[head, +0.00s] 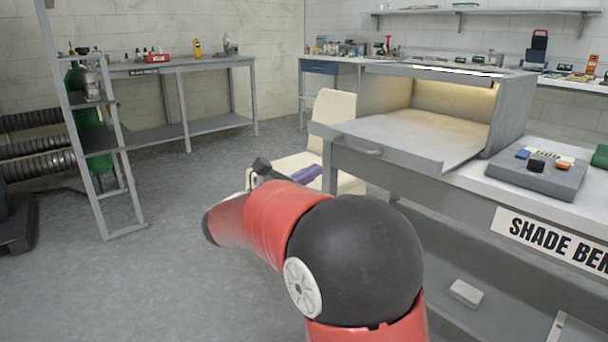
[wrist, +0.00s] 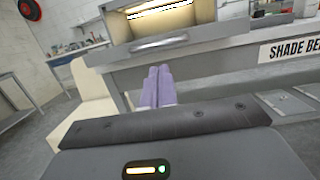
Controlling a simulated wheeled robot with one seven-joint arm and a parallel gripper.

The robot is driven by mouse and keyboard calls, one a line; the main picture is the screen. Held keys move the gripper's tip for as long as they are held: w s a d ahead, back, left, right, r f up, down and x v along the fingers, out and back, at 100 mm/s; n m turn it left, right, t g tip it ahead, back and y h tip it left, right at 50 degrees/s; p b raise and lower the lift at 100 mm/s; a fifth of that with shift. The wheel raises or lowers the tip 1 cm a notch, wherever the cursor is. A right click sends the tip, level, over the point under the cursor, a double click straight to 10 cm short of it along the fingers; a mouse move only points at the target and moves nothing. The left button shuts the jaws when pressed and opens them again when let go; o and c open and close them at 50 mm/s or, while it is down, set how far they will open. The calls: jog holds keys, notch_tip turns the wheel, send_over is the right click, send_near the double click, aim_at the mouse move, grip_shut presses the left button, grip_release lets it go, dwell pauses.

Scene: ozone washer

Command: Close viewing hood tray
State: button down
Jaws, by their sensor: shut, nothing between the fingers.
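The viewing hood (head: 512,112) is a grey box with a lit interior on the bench. Its flat grey tray (head: 420,135) is pulled out, its front panel overhanging the bench edge. A bar handle (head: 357,146) is on that front panel. The wrist view shows the tray front (wrist: 150,50) and handle (wrist: 160,42) just above the fingertips in the picture. My gripper (head: 314,170) has purple fingers, left of and below the tray front in the head view. In the wrist view the fingers (wrist: 160,72) are together and empty, pointing toward the bench. Contact with the tray is not visible.
A cream chair (head: 330,115) stands behind my gripper, close to the bench. A grey device with colored blocks (head: 537,172) sits on the bench right of the hood. A ladder-like rack (head: 85,130) and another table (head: 180,66) are at left. The floor between is clear.

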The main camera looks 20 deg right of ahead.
aim_at(390, 140)
jog(key=x, duration=1)
jog(key=shift+d, duration=0.15)
jog(key=shift+d, duration=0.2)
jog(key=f+p+x, duration=0.1)
jog(key=x, duration=0.5)
jog(key=f+p+x, duration=0.1)
jog(key=x, duration=0.4)
jog(key=f+p+x, duration=0.1)
jog(key=x, duration=0.5)
jog(key=shift+w+d+f, duration=0.1)
jog(key=shift+d, duration=0.55)
jog(key=shift+a, duration=0.1)
